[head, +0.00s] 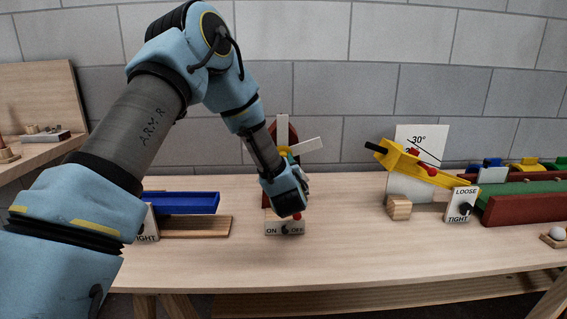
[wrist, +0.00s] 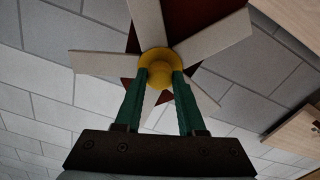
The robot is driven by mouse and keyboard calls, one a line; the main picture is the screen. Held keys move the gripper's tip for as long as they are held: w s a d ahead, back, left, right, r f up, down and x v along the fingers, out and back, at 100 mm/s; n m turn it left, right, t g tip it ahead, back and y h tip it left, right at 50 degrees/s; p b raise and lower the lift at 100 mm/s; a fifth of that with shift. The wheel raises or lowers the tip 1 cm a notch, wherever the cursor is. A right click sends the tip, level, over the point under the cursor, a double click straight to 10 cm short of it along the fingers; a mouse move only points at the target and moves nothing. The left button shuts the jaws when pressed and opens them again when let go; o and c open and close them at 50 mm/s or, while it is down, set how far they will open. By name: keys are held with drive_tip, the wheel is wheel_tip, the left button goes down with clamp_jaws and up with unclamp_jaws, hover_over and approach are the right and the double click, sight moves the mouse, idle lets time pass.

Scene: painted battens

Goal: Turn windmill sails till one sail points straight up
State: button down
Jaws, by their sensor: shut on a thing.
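The windmill has white sails around a yellow hub, with a dark red body behind them. In the head view one white sail (head: 282,130) points nearly straight up and another sail (head: 306,145) points right and slightly up.
An ON/OFF switch box (head: 285,228) stands on the bench below my gripper. A blue tray (head: 190,203) is to the left. A yellow ramp (head: 420,165) and a LOOSE/TIGHT panel (head: 461,204) are to the right. The bench's front strip is mostly clear.

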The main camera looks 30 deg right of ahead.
idle(0.3)
drive_tip(key=c, duration=0.5)
unclamp_jaws()
drive_tip(key=b+v, duration=0.1)
drive_tip(key=v, duration=0.9)
drive_tip(key=shift+s+a+b, duration=0.2)
drive_tip(key=shift+s+b, duration=0.1)
drive_tip(key=shift+s, duration=0.05)
